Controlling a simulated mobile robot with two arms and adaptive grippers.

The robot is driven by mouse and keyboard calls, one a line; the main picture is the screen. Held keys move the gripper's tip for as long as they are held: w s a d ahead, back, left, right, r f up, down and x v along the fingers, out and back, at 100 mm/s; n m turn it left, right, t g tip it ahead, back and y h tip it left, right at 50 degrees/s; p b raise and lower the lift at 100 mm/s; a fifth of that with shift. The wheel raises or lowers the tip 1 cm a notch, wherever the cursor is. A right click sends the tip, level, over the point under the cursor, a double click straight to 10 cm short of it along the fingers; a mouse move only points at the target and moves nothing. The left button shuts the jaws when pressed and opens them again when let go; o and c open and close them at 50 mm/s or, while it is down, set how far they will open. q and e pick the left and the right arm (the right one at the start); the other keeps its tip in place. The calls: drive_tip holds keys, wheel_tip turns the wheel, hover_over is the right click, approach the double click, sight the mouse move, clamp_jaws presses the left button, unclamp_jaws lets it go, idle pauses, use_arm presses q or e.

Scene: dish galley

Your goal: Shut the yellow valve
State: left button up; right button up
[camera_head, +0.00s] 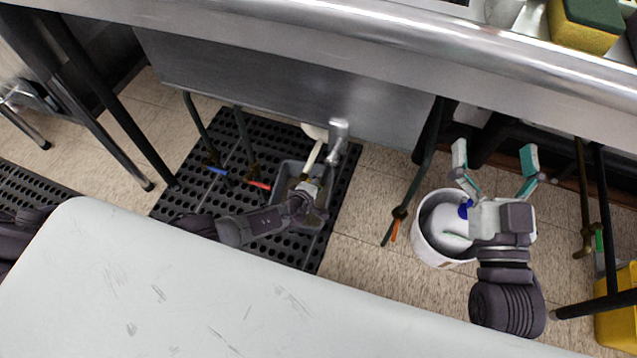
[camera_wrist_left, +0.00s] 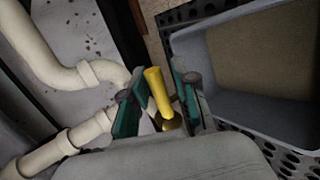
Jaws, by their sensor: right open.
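The yellow valve's handle (camera_wrist_left: 159,92) shows in the left wrist view as a short yellow bar on a brass body. It stands between the two teal-padded fingers of my left gripper (camera_wrist_left: 160,92). Narrow gaps seem to show beside the handle, but I cannot tell whether the pads touch it. In the head view my left gripper (camera_head: 312,187) is low under the counter, over a grey tub, and I cannot make out the yellow valve there. My right gripper (camera_head: 495,157) is open and empty, just beyond a white bucket (camera_head: 421,240).
White drain pipes (camera_wrist_left: 85,75) run left of the valve; the grey tub (camera_wrist_left: 235,105) lies to its right. Other pipes carry blue (camera_head: 215,170), red (camera_head: 259,185), orange (camera_head: 394,231) and green (camera_head: 599,240) handles. The steel counter edge (camera_head: 330,30) hangs above.

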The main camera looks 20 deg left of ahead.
use_arm(q)
drive_tip(key=shift+o, duration=0.2)
drive_tip(key=shift+r, duration=0.1)
drive_tip(key=v, duration=1.2)
idle(0.7)
